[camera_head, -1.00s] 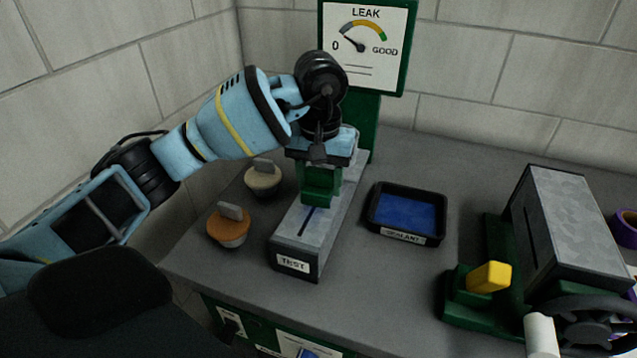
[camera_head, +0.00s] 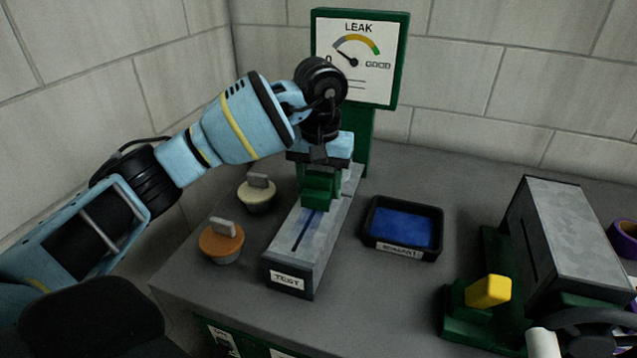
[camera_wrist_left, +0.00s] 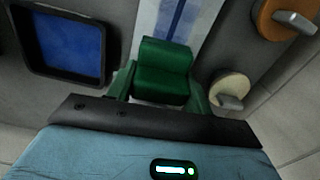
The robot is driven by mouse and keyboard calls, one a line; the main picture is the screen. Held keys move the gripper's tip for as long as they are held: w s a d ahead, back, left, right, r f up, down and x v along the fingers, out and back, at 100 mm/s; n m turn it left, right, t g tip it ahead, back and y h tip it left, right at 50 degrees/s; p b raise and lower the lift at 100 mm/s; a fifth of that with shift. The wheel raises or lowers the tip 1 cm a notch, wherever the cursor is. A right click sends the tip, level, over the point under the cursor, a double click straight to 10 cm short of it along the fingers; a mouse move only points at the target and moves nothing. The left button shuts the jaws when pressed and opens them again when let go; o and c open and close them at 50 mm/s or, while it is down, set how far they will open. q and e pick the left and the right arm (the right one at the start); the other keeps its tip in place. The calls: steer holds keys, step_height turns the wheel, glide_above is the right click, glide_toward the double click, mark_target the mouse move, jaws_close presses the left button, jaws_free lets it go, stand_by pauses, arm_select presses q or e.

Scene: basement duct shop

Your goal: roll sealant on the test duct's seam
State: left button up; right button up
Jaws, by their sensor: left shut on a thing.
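The test duct (camera_head: 293,262) is a grey box with a dark seam slot along its top and a TEST label on its near end. My left gripper (camera_head: 320,172) is shut on a green roller (camera_head: 319,190), low over the duct's far half. Blue shows on the seam just in front of the roller. In the left wrist view the roller (camera_wrist_left: 163,70) sits over the duct, and a blue stripe (camera_wrist_left: 180,15) runs along the seam. Whether the roller touches the duct is unclear. The sealant tray (camera_head: 376,240) holds blue sealant, right of the duct.
A leak gauge (camera_head: 356,62) stands behind the duct, its needle near 0. An orange-topped plug (camera_head: 222,241) and a cream plug (camera_head: 257,195) sit left of the duct. A green fixture with a yellow block (camera_head: 488,291) and another grey duct (camera_head: 577,230) stand at right.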

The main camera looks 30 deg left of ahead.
mark_target(314, 196)
arm_select(q)
steer(key=shift+r, duration=0.1)
arm_select(e)
steer(key=shift+r, duration=0.1)
arm_select(q)
steer(key=shift+s+d+p, duration=0.1)
steer(key=shift+s+p, duration=0.25)
steer(key=shift+s, duration=0.15)
steer(key=shift+s+d, duration=0.25)
steer(key=shift+s, duration=0.75)
steer(key=shift+s+f, duration=0.15)
steer(key=shift+f, duration=0.1)
arm_select(e)
steer(key=shift+w+d+r, duration=0.15)
steer(key=shift+w+r, duration=0.45)
steer(key=shift+r, duration=0.05)
arm_select(q)
steer(key=shift+s+p, duration=0.1)
steer(key=shift+p, duration=0.2)
